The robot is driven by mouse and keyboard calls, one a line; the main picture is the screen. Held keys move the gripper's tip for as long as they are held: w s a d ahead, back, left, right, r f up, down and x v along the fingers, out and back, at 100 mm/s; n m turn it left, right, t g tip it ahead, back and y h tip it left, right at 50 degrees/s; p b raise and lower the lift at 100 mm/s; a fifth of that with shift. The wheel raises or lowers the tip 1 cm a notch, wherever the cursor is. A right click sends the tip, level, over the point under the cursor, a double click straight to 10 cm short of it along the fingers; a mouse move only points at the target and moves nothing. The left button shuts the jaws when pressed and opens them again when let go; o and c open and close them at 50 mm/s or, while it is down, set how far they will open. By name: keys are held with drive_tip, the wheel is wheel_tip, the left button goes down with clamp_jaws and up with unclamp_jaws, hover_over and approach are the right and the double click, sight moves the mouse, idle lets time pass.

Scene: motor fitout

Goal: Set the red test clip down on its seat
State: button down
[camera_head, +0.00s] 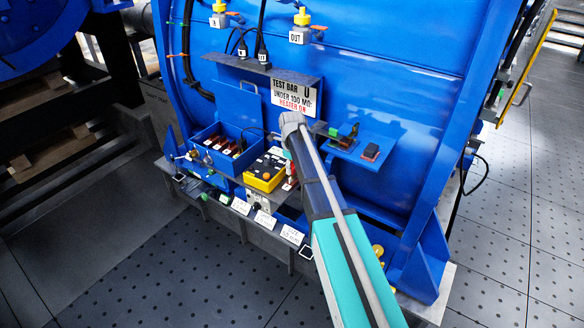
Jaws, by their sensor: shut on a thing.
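My gripper (288,160) is at the far end of my arm, low in front of the blue motor housing and just right of the yellow tester. My own arm hides much of it, and its fingers are hard to make out. A small red piece, seemingly the red test clip (290,184), shows just below it. The gripper is shut on it. I cannot make out the clip's seat for certain.
The yellow tester (265,172) stands left of my gripper, beside a blue bin (208,146) with several dark, orange-marked parts. A sign (294,97) and a ledge (262,68) with black plugs are above. White labels (265,218) line the front edge. The floor in front is clear.

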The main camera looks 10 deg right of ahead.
sight(292, 164)
drive_tip(key=shift+f+b, duration=0.75)
drive_tip(key=shift+f, duration=0.1)
drive_tip(key=shift+c, duration=1.3)
unclamp_jaws()
drive_tip(key=shift+r, duration=0.2)
wheel_tip(292, 164, up, 9)
drive_tip(key=p, duration=0.9)
drive_tip(key=shift+f, duration=0.1)
drive_tip(key=n, duration=0.1)
drive_tip(key=s+n, duration=0.1)
drive_tip(key=n+p, duration=0.1)
drive_tip(key=n, duration=0.1)
drive_tip(key=shift+s+d+r, duration=0.2)
drive_tip(key=shift+s+r, duration=0.05)
drive_tip(key=shift+r, duration=0.1)
drive_tip(key=s+d+r+n+p, duration=0.1)
drive_tip(key=s+n, duration=0.3)
drive_tip(key=n, duration=1.1)
drive_tip(key=s+d+r+n+p, duration=0.1)
drive_tip(key=s+r+n+p, duration=0.3)
drive_tip(key=n, duration=1.1)
drive_tip(key=shift+s+d+r, duration=0.25)
drive_tip(key=shift+s+r, duration=0.1)
drive_tip(key=shift+s, duration=0.45)
